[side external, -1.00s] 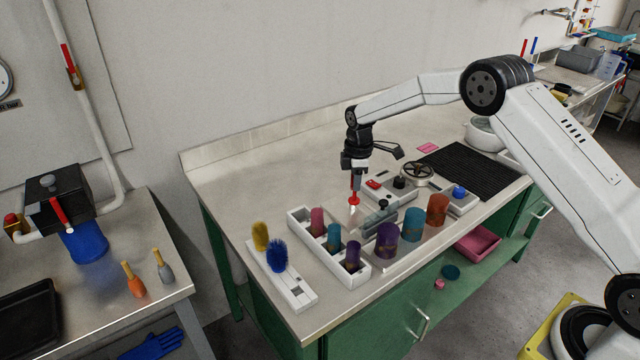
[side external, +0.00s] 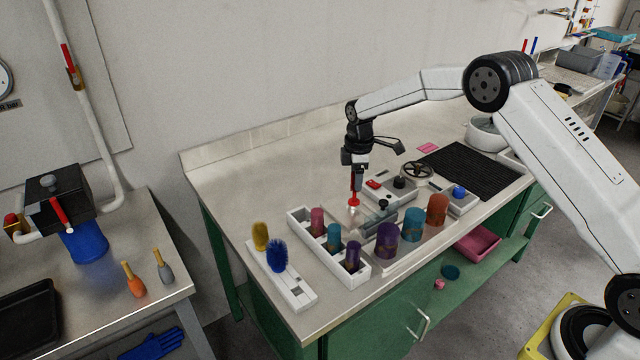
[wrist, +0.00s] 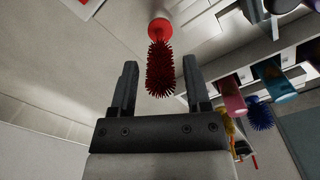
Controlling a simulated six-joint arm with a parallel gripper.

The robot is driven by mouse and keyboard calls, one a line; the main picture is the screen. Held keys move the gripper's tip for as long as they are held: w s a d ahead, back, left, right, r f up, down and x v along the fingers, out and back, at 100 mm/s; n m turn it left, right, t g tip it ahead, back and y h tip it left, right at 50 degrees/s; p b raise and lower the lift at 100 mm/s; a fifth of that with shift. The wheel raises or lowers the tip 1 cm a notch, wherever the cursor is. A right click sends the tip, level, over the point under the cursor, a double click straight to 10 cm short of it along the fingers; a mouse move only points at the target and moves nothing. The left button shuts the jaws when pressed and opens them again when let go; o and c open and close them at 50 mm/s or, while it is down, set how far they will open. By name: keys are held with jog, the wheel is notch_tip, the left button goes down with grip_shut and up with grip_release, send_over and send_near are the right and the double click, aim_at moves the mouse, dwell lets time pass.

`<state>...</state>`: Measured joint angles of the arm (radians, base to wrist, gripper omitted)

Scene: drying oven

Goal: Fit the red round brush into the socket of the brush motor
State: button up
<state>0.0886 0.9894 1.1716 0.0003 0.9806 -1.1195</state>
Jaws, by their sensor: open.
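The red round brush (side external: 354,196) stands upright below my gripper (side external: 357,186) in the side view. In the wrist view the brush (wrist: 160,72) has dark red bristles pointing toward my gripper (wrist: 158,78) and a bright red round end at the far side. The open fingers stand apart on either side of its near bristles, with gaps visible. A pale, partly see-through unit (side external: 368,217) lies under and beside the brush; it may be the brush motor. I cannot make out the socket or whether the brush sits in it.
A white rack (side external: 365,270) with colored pieces and a strip with yellow and blue brushes (side external: 278,256) stand in front. Purple, teal and orange cylinders (side external: 437,209) stand to the right. A control box and black mat (side external: 470,172) lie behind. The left back of the bench is clear.

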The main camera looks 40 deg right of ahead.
jog(key=shift+r, duration=3.1)
jog(key=shift+s, duration=0.1)
jog(key=s+a+m+t, duration=0.1)
jog(key=s+m, duration=0.5)
jog(key=s, duration=0.8)
jog(key=s+a+m+t, duration=0.1)
jog(key=s+a+m, duration=0.3)
jog(key=s, duration=1.1)
jog(key=shift+s+r+m+t, duration=0.25)
jog(key=shift+s+m+t, duration=0.05)
jog(key=shift+m, duration=0.6)
